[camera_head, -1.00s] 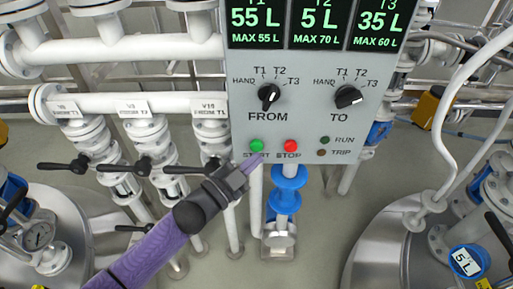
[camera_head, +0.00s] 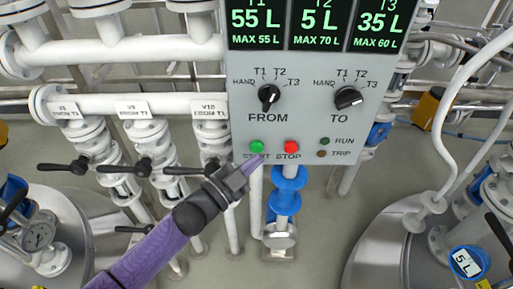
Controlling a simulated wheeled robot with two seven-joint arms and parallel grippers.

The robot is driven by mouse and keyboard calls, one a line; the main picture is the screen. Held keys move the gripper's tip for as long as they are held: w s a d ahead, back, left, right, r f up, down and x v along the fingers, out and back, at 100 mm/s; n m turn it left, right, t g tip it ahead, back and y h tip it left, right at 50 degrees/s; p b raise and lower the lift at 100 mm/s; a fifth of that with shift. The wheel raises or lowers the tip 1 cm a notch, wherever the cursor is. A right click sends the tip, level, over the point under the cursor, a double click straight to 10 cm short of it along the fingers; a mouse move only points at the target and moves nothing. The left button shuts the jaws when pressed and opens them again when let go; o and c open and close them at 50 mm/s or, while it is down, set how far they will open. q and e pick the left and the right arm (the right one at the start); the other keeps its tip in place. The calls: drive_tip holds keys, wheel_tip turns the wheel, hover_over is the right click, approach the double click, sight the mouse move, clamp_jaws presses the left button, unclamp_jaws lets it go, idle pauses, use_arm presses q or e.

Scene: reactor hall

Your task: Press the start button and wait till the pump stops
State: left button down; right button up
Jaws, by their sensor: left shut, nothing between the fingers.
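The green start button (camera_head: 256,147) sits at the lower left of the grey control panel (camera_head: 310,110), with the red stop button (camera_head: 291,147) to its right. My left gripper (camera_head: 254,164) is shut and empty, its tips just below the start button and over part of the START label. I cannot tell whether it touches the panel. The displays read T1 55 L (camera_head: 256,18), T2 5 L (camera_head: 317,18) and T3 35 L (camera_head: 380,20). The RUN lamp (camera_head: 325,141) looks dark green and the TRIP lamp (camera_head: 322,154) dark brown. My right gripper is out of view.
The FROM knob (camera_head: 268,95) and TO knob (camera_head: 348,97) are above the buttons. White pipes with black-handled valves (camera_head: 145,165) stand close on the left. A blue fitting (camera_head: 286,190) is on a pipe below the panel. Metal tanks (camera_head: 400,245) stand at lower right and lower left.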

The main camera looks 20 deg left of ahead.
use_arm(q)
drive_tip(key=shift+w, duration=0.1)
idle(0.7)
drive_tip(key=shift+w+a, duration=0.1)
drive_tip(key=shift+w, duration=0.2)
drive_tip(key=shift+w+a+b, duration=0.15)
drive_tip(key=shift+w+b, duration=0.15)
drive_tip(key=shift+w, duration=0.15)
idle(0.7)
drive_tip(key=shift+s, duration=0.1)
drive_tip(key=shift+s+d+p, duration=0.25)
drive_tip(key=shift+s+p, duration=0.3)
drive_tip(key=shift+s, duration=0.2)
drive_tip(key=s+p, duration=0.1)
drive_tip(key=s, duration=0.1)
drive_tip(key=s+d+p, duration=0.1)
drive_tip(key=s, duration=0.1)
drive_tip(key=shift+s+d, duration=0.2)
drive_tip(key=shift+s, duration=0.2)
